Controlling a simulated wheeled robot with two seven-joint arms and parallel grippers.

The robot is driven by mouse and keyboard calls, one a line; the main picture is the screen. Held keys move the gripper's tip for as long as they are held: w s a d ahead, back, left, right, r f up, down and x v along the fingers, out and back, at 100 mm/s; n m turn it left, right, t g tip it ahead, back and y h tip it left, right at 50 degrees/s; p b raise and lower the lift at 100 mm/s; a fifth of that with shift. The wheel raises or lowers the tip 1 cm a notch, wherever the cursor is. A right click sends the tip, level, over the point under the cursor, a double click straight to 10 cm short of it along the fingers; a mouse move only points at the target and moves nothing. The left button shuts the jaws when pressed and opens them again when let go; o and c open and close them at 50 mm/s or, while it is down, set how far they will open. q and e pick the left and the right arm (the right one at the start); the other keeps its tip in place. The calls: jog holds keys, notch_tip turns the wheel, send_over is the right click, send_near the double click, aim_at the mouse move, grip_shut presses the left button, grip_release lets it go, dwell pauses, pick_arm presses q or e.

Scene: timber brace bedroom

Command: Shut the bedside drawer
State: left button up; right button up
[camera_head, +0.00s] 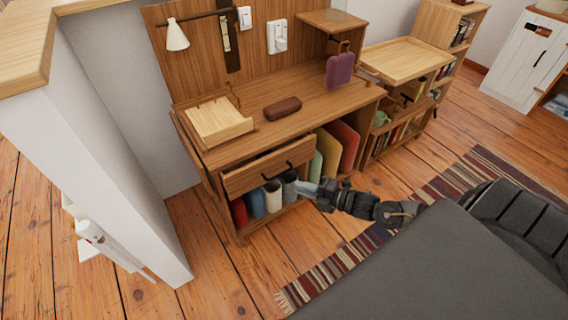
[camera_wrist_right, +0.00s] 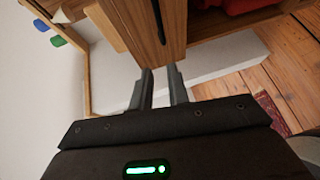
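The wooden bedside drawer (camera_head: 256,176) is under the top of the wooden desk unit (camera_head: 330,99). Its front stands out from the unit, with a thin pale strip behind its upper edge. A dark bar handle (camera_head: 289,169) is on the front. In the right wrist view, the drawer front (camera_wrist_right: 172,50) and its dark handle (camera_wrist_right: 158,20) are just beyond my fingers. My right gripper (camera_head: 304,187) is near the lower right part of the drawer front. Its fingers (camera_wrist_right: 162,76) are apart with nothing between them; whether the tips touch the front is unclear. My left gripper is out of view.
A brown case (camera_head: 282,108), a wooden tray (camera_head: 219,122) and a purple bag (camera_head: 340,70) are on the desk. Cups (camera_head: 272,196) and coloured folders (camera_head: 341,146) stand below. A white wall (camera_head: 110,130) is at left. A striped rug (camera_head: 335,272) lies on the floor.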

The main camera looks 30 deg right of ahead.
aim_at(280, 174)
jog(key=w+f, duration=0.1)
jog(key=w, duration=0.2)
jog(key=w+a+m+h+b, duration=0.1)
jog(key=w, duration=0.3)
jog(key=w+f+h, duration=0.1)
jog(key=w, duration=0.2)
jog(key=shift+w+a+f+m+t, duration=0.3)
jog(key=shift+a+m+t, duration=0.1)
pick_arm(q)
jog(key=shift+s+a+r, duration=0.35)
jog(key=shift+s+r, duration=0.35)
pick_arm(e)
jog(key=shift+w, duration=0.1)
jog(key=shift+c, duration=0.4)
grip_shut()
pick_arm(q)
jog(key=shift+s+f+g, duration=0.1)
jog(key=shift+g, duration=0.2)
